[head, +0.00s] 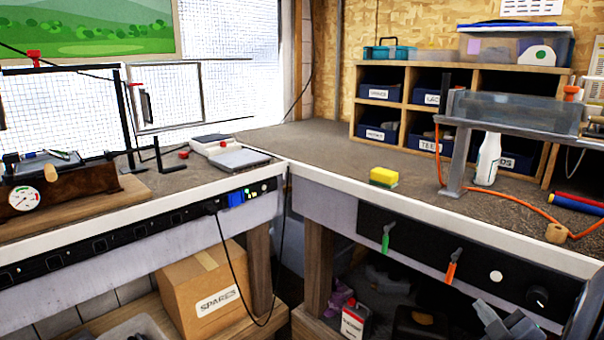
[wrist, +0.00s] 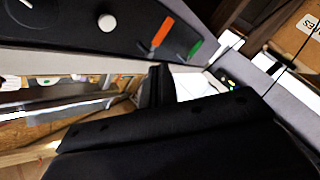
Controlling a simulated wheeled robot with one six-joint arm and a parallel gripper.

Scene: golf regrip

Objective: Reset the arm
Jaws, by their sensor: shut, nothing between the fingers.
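My gripper (wrist: 158,86) shows in the wrist view as black fingers beyond a broad black body that fills the lower part of the picture. Its fingers are together and I see nothing held between them. The wrist view is strongly turned: the dark front panel with an orange handle (wrist: 162,31) and a green handle (wrist: 194,48) lies across its top. In the head view I cannot make out my gripper with certainty; a dark part shows at the lower right edge.
Two workbenches meet at a corner. The right bench (head: 300,143) holds a yellow sponge (head: 383,177), a white bottle (head: 488,160), an orange hose (head: 500,203) and a cubby shelf (head: 409,105). A scale (head: 232,155) stands on the left bench. A cardboard box (head: 204,292) sits below.

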